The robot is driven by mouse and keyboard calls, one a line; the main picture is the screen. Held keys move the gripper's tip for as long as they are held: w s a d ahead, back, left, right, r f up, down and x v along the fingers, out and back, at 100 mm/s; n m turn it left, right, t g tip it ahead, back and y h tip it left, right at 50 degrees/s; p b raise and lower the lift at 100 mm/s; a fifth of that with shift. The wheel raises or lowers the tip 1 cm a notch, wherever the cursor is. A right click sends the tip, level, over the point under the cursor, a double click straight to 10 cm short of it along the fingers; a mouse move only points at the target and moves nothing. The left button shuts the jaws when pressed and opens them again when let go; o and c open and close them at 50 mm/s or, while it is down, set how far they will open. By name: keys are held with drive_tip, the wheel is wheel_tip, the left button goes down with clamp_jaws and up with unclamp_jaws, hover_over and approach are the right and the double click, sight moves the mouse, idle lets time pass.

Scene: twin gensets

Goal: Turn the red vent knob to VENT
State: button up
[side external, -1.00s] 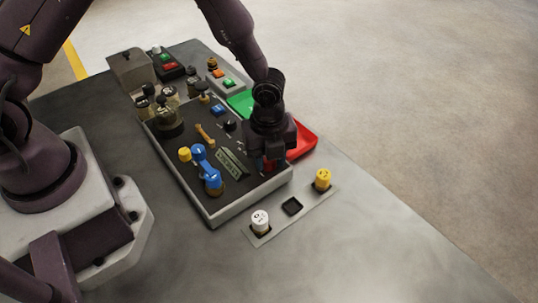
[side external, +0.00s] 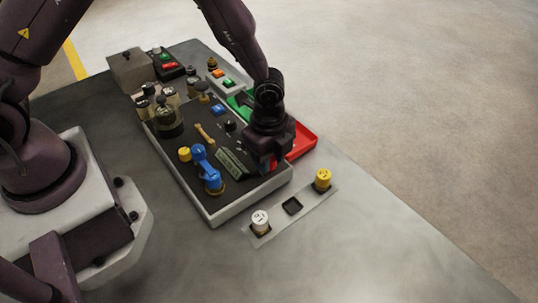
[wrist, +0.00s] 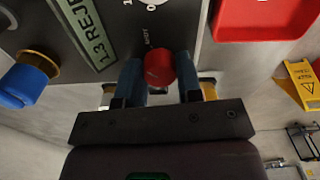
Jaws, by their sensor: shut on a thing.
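The red vent knob (wrist: 158,68) sits at the edge of the dark panel (wrist: 118,14) and shows between my fingertips in the wrist view. My gripper (wrist: 160,80) is shut on it, one finger on each side. A white label is printed on the panel just above the knob; I cannot read it surely, and no VENT mark is readable. In the side external view my gripper (side external: 268,162) points down at the panel's right end and largely hides the knob.
A red tray (side external: 302,143) lies close behind my gripper. A blue-handled valve (side external: 207,168) and a green label plate (side external: 232,162) are to its left. A plate with a white knob (side external: 260,221) and a yellow knob (side external: 322,179) lies in front. The right table surface is bare.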

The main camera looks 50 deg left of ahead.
drive_tip(key=n, duration=0.6)
drive_tip(key=shift+n, duration=0.3)
drive_tip(key=n, duration=0.5)
drive_tip(key=shift+n, duration=0.3)
drive_tip(key=o, duration=0.9)
drive_tip(key=shift+o, duration=0.2)
drive_tip(key=shift+r, duration=0.1)
wheel_tip(320, 180, up, 13)
